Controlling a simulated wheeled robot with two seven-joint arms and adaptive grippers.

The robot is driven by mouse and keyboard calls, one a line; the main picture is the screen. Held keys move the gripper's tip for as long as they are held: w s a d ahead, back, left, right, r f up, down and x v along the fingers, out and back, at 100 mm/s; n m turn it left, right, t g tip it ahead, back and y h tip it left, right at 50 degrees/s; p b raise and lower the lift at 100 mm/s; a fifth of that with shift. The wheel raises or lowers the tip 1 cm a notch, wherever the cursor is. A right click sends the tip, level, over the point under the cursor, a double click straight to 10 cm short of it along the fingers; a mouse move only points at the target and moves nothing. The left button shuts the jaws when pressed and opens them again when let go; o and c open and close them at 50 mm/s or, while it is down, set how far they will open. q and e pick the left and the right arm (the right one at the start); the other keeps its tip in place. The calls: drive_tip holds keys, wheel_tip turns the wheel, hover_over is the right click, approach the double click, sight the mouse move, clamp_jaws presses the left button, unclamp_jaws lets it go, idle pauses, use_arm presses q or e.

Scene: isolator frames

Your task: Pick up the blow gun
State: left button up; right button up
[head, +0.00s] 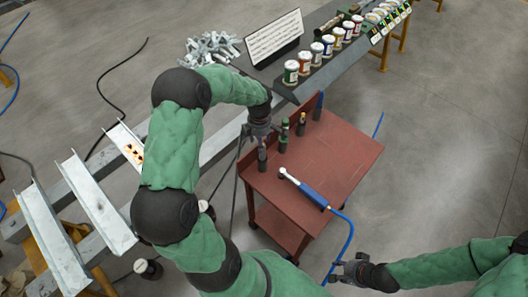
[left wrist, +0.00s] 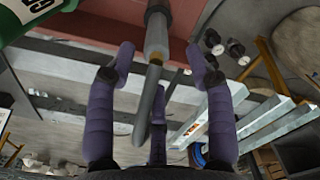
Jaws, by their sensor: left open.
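A blue-handled tool with a pale round head (head: 305,190) lies on the red cart, with a blue hose running from its end; it looks like the blow gun, though I cannot be certain. My left gripper (head: 260,133) points down at the cart's left edge, above a dark upright holder (head: 262,160). In the left wrist view, its purple fingers (left wrist: 157,90) are open around a slim grey tool with a brass collar (left wrist: 150,105); I see no grip on it. My right gripper (head: 345,271) is low, off the cart's front right, apart from the tool and seemingly open near the hose.
The red cart (head: 345,155) has several upright holders with tools along its back left edge, including a green one (head: 284,137). A bench with paint cans (head: 291,72) and a white sign (head: 273,38) stands behind. Metal channels (head: 100,205) lie left. The cart's right part is clear.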

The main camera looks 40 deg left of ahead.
sight(263, 154)
use_arm(q)
drive_tip(key=f, duration=0.4)
drive_tip(key=shift+w+f, duration=0.1)
drive_tip(key=shift+w, duration=0.2)
drive_tip(key=shift+s+d+f, duration=0.1)
drive_tip(key=shift+d+f, duration=0.05)
drive_tip(key=shift+f, duration=0.05)
drive_tip(key=f, duration=0.4)
drive_tip(key=shift+d+f, duration=0.2)
drive_tip(key=shift+f, duration=0.05)
drive_tip(key=shift+c, duration=0.3)
clamp_jaws()
